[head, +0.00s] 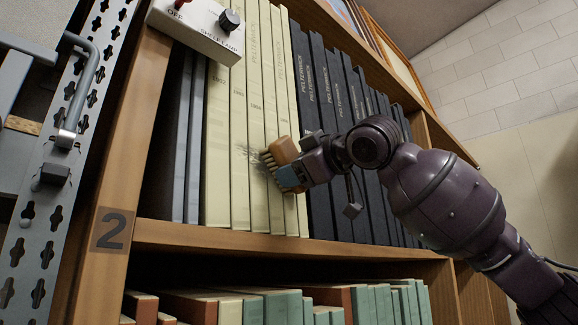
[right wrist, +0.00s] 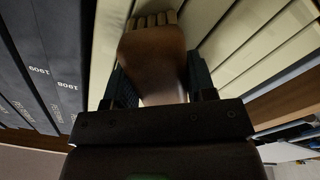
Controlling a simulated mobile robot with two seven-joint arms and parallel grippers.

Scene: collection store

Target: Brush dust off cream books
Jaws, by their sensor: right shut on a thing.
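The cream books (head: 240,140) stand upright in a row on the shelf, between grey books on the left and dark navy books on the right. A grey smudge of dust shows on their spines just left of the brush. My right gripper (head: 290,178) is shut on a wooden brush (head: 283,152), whose bristles point left at the cream spines and seem to touch them. In the right wrist view the brush (right wrist: 153,55) sits between the fingers, with cream spines (right wrist: 255,40) behind. My left gripper is not in view.
Navy books (head: 325,130) stand close behind my right arm. A white switch box (head: 200,28) is at the top left. The wooden shelf board (head: 270,241) runs below, with a lower row of teal and brown books (head: 280,305). A perforated metal upright (head: 50,190) stands at the left.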

